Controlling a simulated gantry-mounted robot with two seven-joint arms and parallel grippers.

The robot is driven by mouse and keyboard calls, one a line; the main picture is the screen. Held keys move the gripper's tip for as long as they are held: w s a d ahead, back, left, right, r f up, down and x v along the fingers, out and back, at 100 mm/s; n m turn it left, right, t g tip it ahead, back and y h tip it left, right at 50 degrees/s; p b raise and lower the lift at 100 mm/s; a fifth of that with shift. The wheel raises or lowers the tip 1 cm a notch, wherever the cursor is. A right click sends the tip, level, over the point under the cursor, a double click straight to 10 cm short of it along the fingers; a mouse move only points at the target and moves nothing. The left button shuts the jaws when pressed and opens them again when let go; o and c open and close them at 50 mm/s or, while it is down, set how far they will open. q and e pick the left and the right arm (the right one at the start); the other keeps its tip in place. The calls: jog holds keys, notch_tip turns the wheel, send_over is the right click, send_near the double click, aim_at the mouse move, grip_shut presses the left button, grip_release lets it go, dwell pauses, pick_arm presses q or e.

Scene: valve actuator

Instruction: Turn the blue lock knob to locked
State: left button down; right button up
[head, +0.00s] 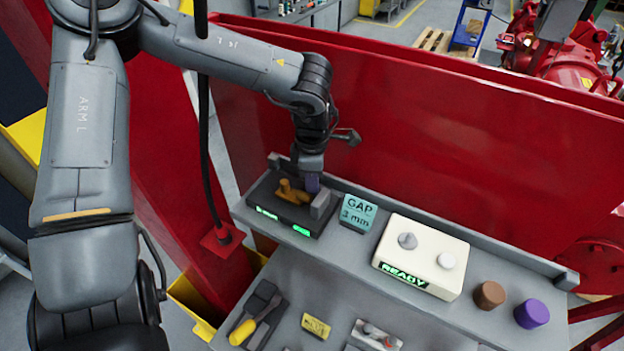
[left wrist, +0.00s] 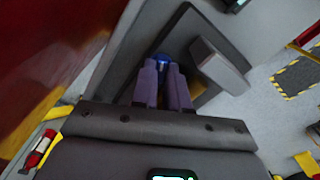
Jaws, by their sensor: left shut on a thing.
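The blue lock knob (left wrist: 164,61) shows in the left wrist view as a small blue piece between my left fingertips. In the head view the gripper hides it. My left gripper (head: 312,184) reaches down to the dark valve fixture (head: 262,207) at the back left of the bench, next to a brass-coloured valve part (head: 291,192). In the left wrist view the two purplish fingers of the left gripper (left wrist: 165,72) are shut on the knob. I cannot read the knob's angle. My right gripper is in neither view.
A grey block (head: 322,205) stands close beside the left gripper. A teal "GAP 3 mm" sign (head: 357,214) and a white box (head: 421,252) reading "READY" stand to the right. Brown (head: 489,295) and purple (head: 532,313) cylinders stand farther right. A red panel (head: 420,130) rises behind the bench.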

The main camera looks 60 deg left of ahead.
pick_arm(q)
jog(key=m, duration=0.4)
jog(key=shift+r, duration=0.1)
jog(key=shift+m, duration=0.5)
jog(key=shift+w+d, duration=0.1)
jog(key=c, duration=1.4)
grip_release()
notch_tip(320, 180, up, 11)
jog(key=shift+f+b, duration=0.1)
jog(key=shift+b, duration=0.65)
